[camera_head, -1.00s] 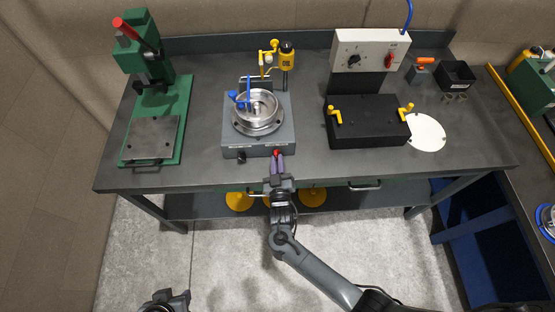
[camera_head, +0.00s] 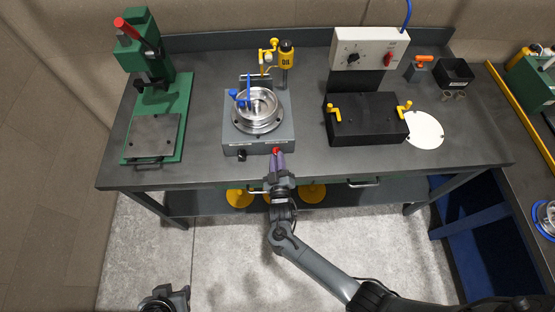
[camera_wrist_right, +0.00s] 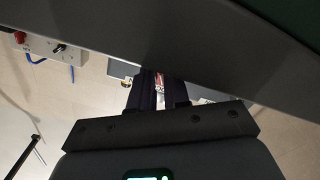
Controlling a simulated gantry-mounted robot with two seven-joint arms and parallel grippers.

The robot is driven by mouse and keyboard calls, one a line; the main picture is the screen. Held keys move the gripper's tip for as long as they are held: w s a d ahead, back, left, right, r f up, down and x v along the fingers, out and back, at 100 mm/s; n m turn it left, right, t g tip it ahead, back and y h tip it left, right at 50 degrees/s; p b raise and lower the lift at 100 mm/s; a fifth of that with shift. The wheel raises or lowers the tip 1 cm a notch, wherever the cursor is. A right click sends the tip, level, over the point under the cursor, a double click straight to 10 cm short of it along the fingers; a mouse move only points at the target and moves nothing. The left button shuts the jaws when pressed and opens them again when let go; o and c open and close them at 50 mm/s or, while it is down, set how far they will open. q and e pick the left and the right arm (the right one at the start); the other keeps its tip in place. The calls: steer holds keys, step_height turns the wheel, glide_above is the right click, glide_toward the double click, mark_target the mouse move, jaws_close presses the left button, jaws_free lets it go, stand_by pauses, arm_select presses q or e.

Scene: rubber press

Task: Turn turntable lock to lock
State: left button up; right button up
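The turntable (camera_head: 257,110) is a round silver dish on a grey box (camera_head: 265,141) at the middle left of the bench. A blue handle (camera_head: 240,96) stands at the dish's left side. The box front has a black knob (camera_head: 241,155) at left and a red knob (camera_head: 277,150) at right. My right gripper (camera_head: 277,157) is at the red knob, its purple fingers close together around it. In the right wrist view the fingers (camera_wrist_right: 158,88) have something reddish between them. My left gripper (camera_head: 165,299) is low at the bottom edge, away from the bench; its fingers are unclear.
A green press (camera_head: 172,120) with a red lever stands at left. A yellow oiler (camera_head: 286,54) is behind the turntable. A black box (camera_head: 366,125) with yellow handles and a white control panel (camera_head: 369,48) are at right. The bench's front edge (camera_head: 330,178) lies under my right gripper.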

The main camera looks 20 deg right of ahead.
steer(key=o, duration=0.4)
steer(key=shift+c, duration=0.2)
steer(key=v, duration=1)
steer(key=shift+s+a, duration=0.15)
steer(key=shift+s, duration=0.25)
